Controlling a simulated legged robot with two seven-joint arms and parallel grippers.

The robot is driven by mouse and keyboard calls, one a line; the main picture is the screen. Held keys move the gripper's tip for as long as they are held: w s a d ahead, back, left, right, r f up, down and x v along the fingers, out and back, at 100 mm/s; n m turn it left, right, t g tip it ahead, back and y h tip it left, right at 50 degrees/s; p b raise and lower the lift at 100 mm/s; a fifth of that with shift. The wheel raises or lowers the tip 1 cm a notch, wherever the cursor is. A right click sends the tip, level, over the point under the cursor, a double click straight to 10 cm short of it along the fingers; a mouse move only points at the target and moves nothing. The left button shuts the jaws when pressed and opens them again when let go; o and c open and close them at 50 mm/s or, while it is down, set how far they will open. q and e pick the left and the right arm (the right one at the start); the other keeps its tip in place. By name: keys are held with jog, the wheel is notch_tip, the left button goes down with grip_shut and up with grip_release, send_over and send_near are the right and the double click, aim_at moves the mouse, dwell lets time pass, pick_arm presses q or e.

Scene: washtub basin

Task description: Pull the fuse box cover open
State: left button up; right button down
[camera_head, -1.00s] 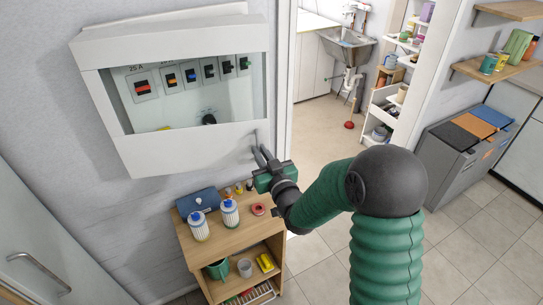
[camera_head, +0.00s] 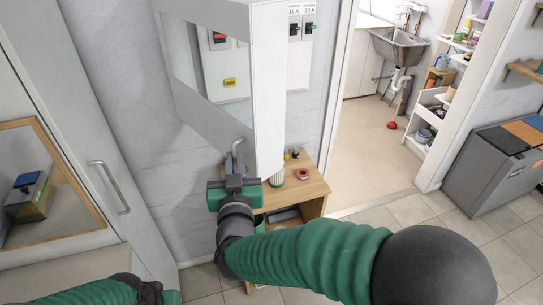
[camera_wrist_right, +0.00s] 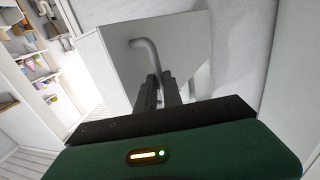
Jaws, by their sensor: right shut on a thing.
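The fuse box cover (camera_head: 268,110) is a white frame with a clear window, swung out from the wall so that its free edge faces me in the head view. Its bent grey handle (camera_head: 237,147) shows near the lower free corner, and also in the right wrist view (camera_wrist_right: 147,48). My right gripper (camera_head: 235,172) is shut on the handle, its dark fingers (camera_wrist_right: 159,90) close together around its lower end. Behind the cover, the fuse box (camera_head: 299,65) shows breakers, some through the window. My left gripper (camera_head: 165,296) is at the bottom left edge, its fingers out of view.
A wooden shelf unit (camera_head: 311,190) stands below the box, partly hidden by the cover and my right arm. A cabinet door with a metal handle (camera_head: 108,187) is at left.

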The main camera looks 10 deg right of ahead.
jog(key=a, duration=0.3)
jog(key=shift+s+a+r, duration=0.25)
jog(key=shift+s+a, duration=0.05)
jog(key=shift+s, duration=0.05)
jog(key=shift+a, duration=0.15)
